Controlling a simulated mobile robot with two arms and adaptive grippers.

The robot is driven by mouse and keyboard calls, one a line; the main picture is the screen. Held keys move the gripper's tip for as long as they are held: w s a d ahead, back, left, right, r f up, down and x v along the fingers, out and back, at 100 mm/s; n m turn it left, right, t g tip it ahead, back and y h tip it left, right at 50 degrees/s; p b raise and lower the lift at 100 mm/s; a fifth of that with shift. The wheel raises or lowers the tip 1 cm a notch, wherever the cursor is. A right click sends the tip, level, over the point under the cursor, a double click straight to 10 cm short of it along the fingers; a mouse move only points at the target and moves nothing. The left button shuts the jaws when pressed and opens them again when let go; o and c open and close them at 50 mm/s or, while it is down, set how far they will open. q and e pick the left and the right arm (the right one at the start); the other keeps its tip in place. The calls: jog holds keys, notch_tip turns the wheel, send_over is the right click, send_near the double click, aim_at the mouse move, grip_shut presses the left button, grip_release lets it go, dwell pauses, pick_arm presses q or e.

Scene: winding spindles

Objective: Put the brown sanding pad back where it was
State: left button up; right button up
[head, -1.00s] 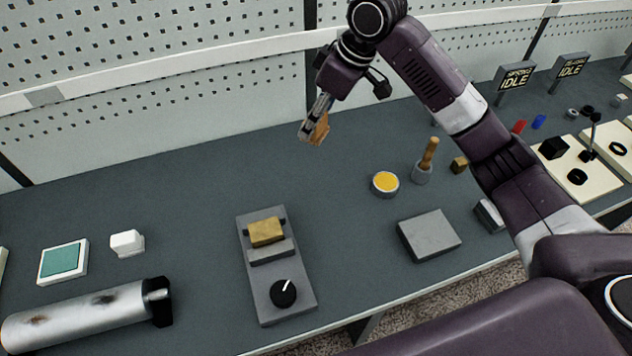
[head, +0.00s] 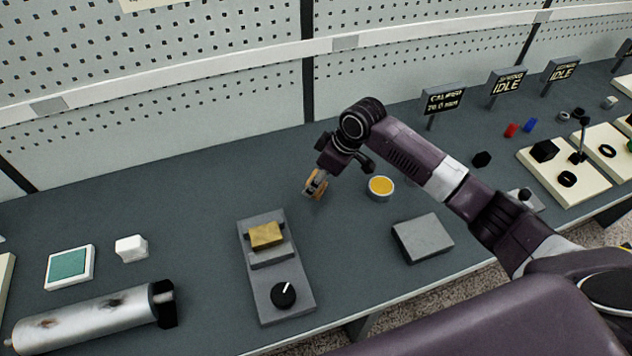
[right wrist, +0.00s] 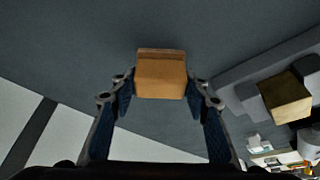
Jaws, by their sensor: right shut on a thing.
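The brown sanding pad (head: 318,187) is a small tan-brown block in the fingers of my right gripper (head: 314,180), low over the back middle of the table. In the right wrist view the pad (right wrist: 161,78) sits between the two fingertips, with grey tabletop behind it. My right gripper is shut on it. I cannot tell whether the pad touches the table. The fingers partly hide the pad in the head view. My left gripper is not in view.
A grey fixture (head: 258,290) with a yellowish block (head: 265,235) and black knob stands front-left of the gripper. A yellow-filled round tin (head: 381,188) is close right, and a grey slab (head: 423,238) lies nearer the front.

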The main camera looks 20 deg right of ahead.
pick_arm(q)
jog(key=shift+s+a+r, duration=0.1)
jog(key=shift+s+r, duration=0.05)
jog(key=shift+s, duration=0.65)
pick_arm(e)
jog(key=shift+f, duration=1.05)
jog(key=shift+f, duration=0.1)
jog(key=o, duration=1.1)
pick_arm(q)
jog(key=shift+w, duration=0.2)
pick_arm(e)
jog(key=shift+r, duration=0.25)
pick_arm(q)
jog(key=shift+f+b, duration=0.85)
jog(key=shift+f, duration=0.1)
pick_arm(e)
jog(key=v, duration=1.1)
jog(key=shift+r, duration=0.4)
jog(key=shift+d, duration=0.1)
